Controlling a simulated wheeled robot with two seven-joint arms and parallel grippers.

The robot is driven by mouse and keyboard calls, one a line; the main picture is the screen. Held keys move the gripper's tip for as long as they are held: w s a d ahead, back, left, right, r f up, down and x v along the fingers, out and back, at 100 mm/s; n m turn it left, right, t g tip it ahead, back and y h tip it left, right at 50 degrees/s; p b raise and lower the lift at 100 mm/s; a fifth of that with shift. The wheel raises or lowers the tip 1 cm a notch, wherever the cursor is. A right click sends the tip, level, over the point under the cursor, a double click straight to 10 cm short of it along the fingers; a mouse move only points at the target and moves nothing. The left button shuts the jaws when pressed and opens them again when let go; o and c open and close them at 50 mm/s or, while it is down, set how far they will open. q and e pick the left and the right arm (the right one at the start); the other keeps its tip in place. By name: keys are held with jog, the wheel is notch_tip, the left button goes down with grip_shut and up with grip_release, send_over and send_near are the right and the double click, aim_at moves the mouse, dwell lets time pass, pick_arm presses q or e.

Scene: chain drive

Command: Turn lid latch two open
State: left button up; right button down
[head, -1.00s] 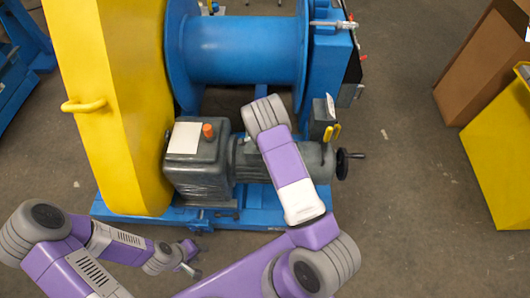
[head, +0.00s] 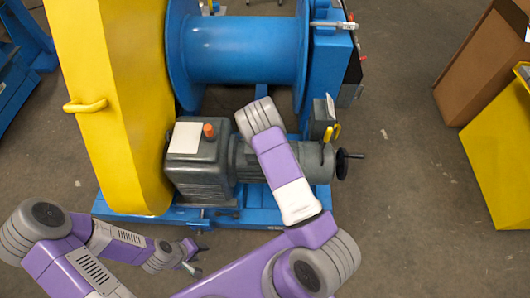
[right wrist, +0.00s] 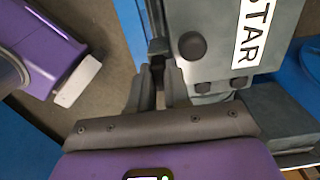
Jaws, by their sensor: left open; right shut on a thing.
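The chain drive shows a yellow guard (head: 110,110) and a grey gear housing (head: 200,172) in the head view. In the right wrist view my right gripper (right wrist: 157,72) is shut on a small dark part at the side of a grey box (right wrist: 220,30). That part is mostly hidden by the fingers, and I cannot tell for sure that it is lid latch two. My right gripper is hidden in the head view. My left gripper (head: 194,258) is open and empty, low in front of the blue base.
A blue drum (head: 245,50) stands behind the gear housing. A black hand crank (head: 345,160) sticks out at its right. A yellow handle (head: 85,105) is on the guard.

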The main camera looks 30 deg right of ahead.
jog(key=c, duration=1.1)
grip_release()
jog(key=shift+r, duration=0.1)
notch_tip(320, 180, up, 7)
jog(key=shift+r+p, duration=0.2)
jog(key=shift+p, duration=0.85)
jog(key=shift+s+f, duration=0.1)
